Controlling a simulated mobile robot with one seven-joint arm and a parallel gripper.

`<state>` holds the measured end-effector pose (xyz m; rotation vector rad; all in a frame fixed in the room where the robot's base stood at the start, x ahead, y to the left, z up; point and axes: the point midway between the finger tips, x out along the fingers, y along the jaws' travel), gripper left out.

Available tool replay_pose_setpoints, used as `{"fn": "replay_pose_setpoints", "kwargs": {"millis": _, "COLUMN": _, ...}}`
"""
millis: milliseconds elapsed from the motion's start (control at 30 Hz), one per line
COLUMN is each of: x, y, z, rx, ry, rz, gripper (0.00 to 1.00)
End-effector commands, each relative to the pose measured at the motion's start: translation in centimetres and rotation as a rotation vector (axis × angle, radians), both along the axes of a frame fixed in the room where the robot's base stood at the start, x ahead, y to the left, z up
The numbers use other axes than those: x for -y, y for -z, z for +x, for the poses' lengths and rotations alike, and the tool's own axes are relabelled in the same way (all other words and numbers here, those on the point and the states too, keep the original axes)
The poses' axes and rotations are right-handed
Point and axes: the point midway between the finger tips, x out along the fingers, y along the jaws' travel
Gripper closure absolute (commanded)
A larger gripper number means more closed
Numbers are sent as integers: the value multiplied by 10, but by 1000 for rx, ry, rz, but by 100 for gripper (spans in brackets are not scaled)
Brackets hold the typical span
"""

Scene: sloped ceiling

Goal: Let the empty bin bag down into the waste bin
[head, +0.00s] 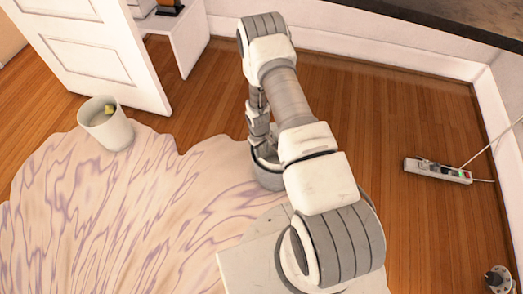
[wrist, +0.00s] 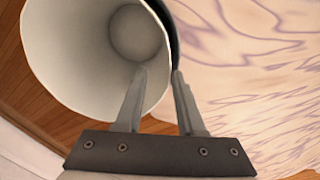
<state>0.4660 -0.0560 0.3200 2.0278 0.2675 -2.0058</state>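A round, pale-walled container (wrist: 75,45) fills the upper left of the wrist view, and I look down into its empty inside. The head view shows a grey round vessel (head: 268,178) on the rug below my arm, partly hidden by it. My gripper (wrist: 160,75) has a clear gap between its fingers. One finger overlaps the container's mouth; the other is beside its dark outer edge. Contact cannot be told. In the head view the fingers are hidden. No separate bin bag can be made out. A white bin (head: 107,128) with a small yellow-green item inside stands at left.
A pale purple-veined rug (head: 140,215) covers the left floor. A white door (head: 95,55) and a white stand (head: 190,40) are behind. A power strip (head: 437,171) lies on the wooden floor at right. Bare floor lies between my arm and the strip.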

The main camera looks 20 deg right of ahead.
Motion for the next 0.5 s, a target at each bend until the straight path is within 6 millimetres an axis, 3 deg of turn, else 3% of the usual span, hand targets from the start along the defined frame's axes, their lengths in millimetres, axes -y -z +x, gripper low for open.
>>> {"fn": "replay_pose_setpoints", "kwargs": {"millis": 167, "x": -1, "y": -23, "z": 1, "rx": 2, "ry": 0, "rz": 0, "gripper": 62}}
{"fn": "replay_pose_setpoints", "kwargs": {"millis": 500, "x": -6, "y": -106, "z": -1, "rx": 2, "ry": 0, "rz": 0, "gripper": 62}}
